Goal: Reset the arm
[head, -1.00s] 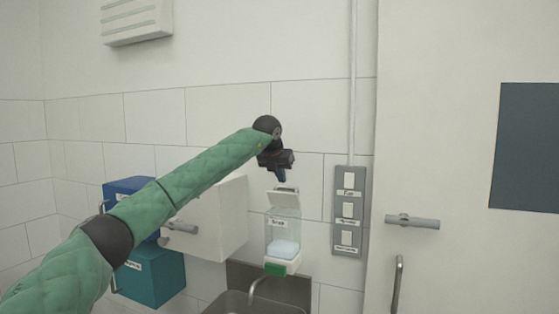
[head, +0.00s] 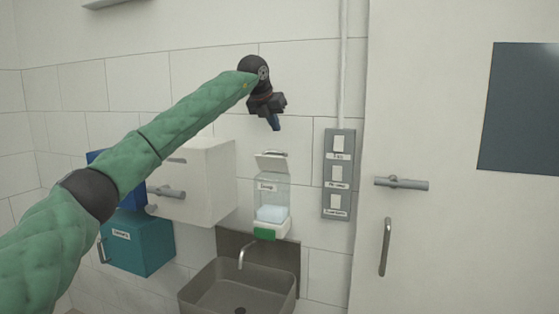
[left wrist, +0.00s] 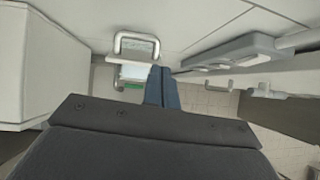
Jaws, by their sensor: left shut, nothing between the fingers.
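My left arm reaches in from the left in the head view, and its gripper (head: 275,123) hangs in front of the tiled wall, pointing down. Its fingers are shut with nothing between them; the closed blue fingers also show in the left wrist view (left wrist: 162,86). Below the gripper in the head view is a wall-mounted soap dispenser (head: 272,195), clear with pale blue content, a raised lid and a green push part. The gripper is above it and apart from it. The dispenser also shows beyond the fingers in the left wrist view (left wrist: 133,72). My right gripper is out of view.
A grey sink (head: 205,290) with a tap stands below the dispenser. A white cabinet (head: 208,180) and a teal box (head: 150,245) are on the wall at left. A grey switch panel (head: 338,175) and a white door (head: 450,240) with handles are at right.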

